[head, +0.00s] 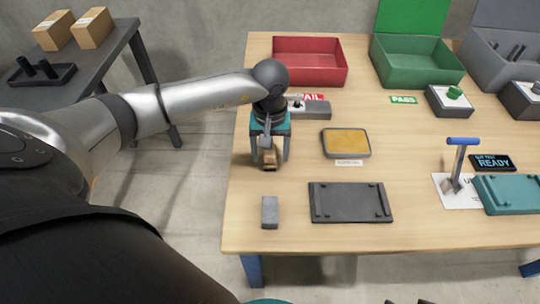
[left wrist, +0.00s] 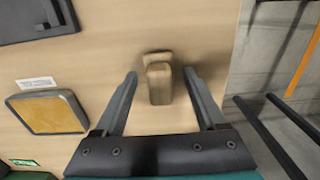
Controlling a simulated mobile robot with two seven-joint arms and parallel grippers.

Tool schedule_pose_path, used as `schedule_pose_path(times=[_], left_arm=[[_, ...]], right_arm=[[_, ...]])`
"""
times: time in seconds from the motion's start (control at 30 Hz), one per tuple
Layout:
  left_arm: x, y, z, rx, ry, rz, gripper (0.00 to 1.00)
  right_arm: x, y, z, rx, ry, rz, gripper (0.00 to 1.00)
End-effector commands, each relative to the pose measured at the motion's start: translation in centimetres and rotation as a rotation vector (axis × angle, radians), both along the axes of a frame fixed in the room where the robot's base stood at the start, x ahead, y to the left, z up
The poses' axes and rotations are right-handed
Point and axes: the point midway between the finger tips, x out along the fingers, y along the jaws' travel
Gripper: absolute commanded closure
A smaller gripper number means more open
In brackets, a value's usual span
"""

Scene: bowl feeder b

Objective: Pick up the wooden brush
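The wooden brush (head: 270,160) is a small brown block with a handle piece, on the table near its left edge. It also shows in the left wrist view (left wrist: 159,84), between my left gripper's two fingers with a gap on each side. My left gripper (head: 270,157) points down over the brush and is open. Its fingers also show in the left wrist view (left wrist: 160,74). In the head view the gripper partly covers the brush. My right gripper is not in view.
A grey block (head: 269,212) and a dark plate (head: 350,203) lie in front. A yellow-topped pad (head: 346,143) is to the right, and a grey button box (head: 305,107) is behind. Red (head: 310,61) and green (head: 415,60) bins stand at the back.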

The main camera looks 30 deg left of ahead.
Motion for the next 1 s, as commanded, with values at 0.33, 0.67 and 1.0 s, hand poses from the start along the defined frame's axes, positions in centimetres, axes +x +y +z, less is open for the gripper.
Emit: schedule_pose_path(times=[0.33, 0.67, 1.0], left_arm=[[-0.01, 0.01, 0.01, 0.0, 0.0, 0.0, 0.68], [0.0, 0.02, 0.02, 0.001, 0.001, 0.0, 1.0], [0.02, 0.02, 0.09, 0.001, -0.001, 0.0, 1.0]], right_arm=[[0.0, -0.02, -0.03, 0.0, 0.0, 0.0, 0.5], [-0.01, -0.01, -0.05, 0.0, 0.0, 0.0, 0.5], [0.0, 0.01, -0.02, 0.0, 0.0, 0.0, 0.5]])
